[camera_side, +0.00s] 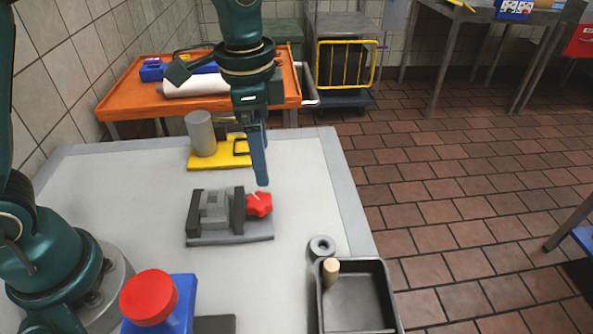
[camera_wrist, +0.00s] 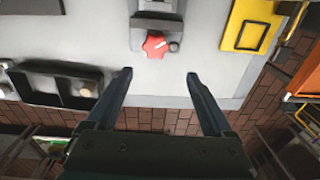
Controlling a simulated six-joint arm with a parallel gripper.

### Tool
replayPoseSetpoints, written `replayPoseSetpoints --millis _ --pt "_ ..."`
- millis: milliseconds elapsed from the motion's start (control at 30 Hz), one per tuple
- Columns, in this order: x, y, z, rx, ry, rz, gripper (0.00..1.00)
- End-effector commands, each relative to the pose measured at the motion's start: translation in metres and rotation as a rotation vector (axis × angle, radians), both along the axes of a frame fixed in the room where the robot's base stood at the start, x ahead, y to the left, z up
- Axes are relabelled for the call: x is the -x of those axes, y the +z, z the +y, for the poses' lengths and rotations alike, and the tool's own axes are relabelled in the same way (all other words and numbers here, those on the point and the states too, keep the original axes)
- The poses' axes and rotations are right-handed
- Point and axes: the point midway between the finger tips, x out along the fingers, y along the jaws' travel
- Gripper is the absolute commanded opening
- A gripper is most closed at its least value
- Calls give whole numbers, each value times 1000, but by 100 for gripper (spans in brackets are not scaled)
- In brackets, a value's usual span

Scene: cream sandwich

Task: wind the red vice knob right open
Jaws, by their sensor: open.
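The red vice knob (camera_side: 259,204) is a star-shaped knob on the right side of the grey vice (camera_side: 215,209), which sits on a grey base plate on the table. In the wrist view the knob (camera_wrist: 155,45) shows a white pointer line, with the vice (camera_wrist: 158,10) partly cut off at the top edge. My gripper (camera_side: 262,183) points down above and slightly behind the knob in the side view. In the wrist view my gripper (camera_wrist: 158,75) has its fingers wide apart and empty, with the knob beyond the fingertips and between their lines. No contact with the knob shows.
A yellow plate with a grey cylinder (camera_side: 201,134) stands behind the vice. A dark tray (camera_side: 358,302) with a wooden peg and a grey ring (camera_side: 322,247) lie at the front right. A blue block with a red round top (camera_side: 149,296) is at the front left.

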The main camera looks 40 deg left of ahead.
Motion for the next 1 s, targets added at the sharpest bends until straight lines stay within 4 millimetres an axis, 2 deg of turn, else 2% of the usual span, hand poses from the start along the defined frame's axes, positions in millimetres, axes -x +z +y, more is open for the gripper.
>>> replayPoseSetpoints --millis 700,1000 --pt "2 22 2 43 887 10 86" --pt "5 26 3 47 1204 22 86"
